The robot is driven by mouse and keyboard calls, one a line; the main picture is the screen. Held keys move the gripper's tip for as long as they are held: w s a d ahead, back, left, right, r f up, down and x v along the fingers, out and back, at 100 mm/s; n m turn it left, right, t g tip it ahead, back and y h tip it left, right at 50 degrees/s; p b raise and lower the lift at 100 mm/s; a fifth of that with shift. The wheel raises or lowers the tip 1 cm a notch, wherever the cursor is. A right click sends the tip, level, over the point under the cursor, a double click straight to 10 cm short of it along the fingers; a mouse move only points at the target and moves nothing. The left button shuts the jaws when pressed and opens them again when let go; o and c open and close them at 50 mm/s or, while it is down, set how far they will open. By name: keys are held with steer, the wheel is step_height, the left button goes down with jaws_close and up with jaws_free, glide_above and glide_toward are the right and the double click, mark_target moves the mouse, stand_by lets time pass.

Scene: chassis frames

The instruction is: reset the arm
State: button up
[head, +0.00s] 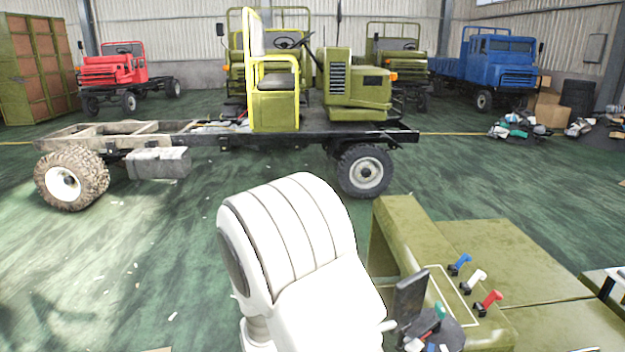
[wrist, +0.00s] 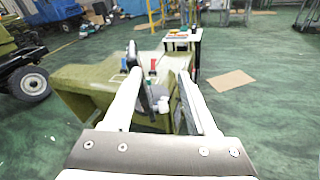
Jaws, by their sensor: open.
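My white arm reaches forward from the bottom middle of the head view. My gripper (wrist: 160,82) shows in the wrist view with its two fingers apart. I see nothing clamped between them. Beyond the fingers is an olive-green cabinet (wrist: 82,77), which also stands at the lower right of the head view (head: 480,243). Blue (head: 460,264), white (head: 474,281) and red (head: 488,303) levers stand on it. A dark upright part shows between the fingers in the wrist view; I cannot tell whether a finger touches it.
A truck chassis (head: 240,137) with a yellow-edged cab frame stands ahead. Red (head: 112,68) and blue (head: 490,62) trucks are at the back. A small table (wrist: 182,38) stands past the cabinet, and a flat brown sheet (wrist: 216,80) lies on the floor. Green floor is clear at left.

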steer(key=s+d+r+m+g+y, duration=0.3)
steer(key=s+m+y, duration=0.1)
steer(key=s+m, duration=0.2)
steer(key=s+d+r+m+g+y, duration=0.3)
steer(key=s+m, duration=0.2)
steer(key=s, duration=0.2)
steer(key=s+a+r+m+t+y, duration=0.5)
steer(key=s+r+m+y, duration=0.1)
steer(key=r+m+y, duration=0.1)
steer(key=shift+s+r+m+y, duration=0.25)
steer(key=shift+s+m+y, duration=0.25)
steer(key=shift+m, duration=0.4)
steer(key=shift+w+d, duration=0.15)
stand_by(0.6)
